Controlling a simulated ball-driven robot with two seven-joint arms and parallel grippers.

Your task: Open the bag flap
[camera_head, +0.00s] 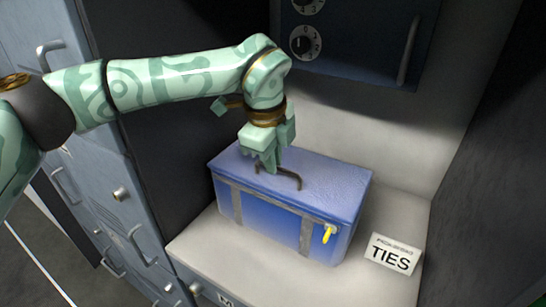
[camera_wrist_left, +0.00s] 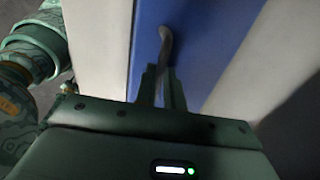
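The blue bag (camera_head: 285,195), box-shaped with grey straps, sits on a pale shelf. Its top flap (camera_head: 330,180) lies flat and closed. A dark bent handle (camera_head: 291,176) stands up from the flap, and a yellow tag (camera_head: 327,233) hangs on the front right. My left gripper (camera_head: 271,166) reaches down onto the left part of the handle. In the left wrist view, the fingers (camera_wrist_left: 163,88) are close together with the handle (camera_wrist_left: 166,45) between them, and they look shut on it. My right gripper is not in view.
A white card reading "TIES" (camera_head: 394,254) stands on the shelf (camera_head: 300,285) right of the bag. A dark blue panel with dials (camera_head: 305,42) is on the wall behind. Grey-blue drawers and lockers (camera_head: 115,190) stand at left. The shelf front is clear.

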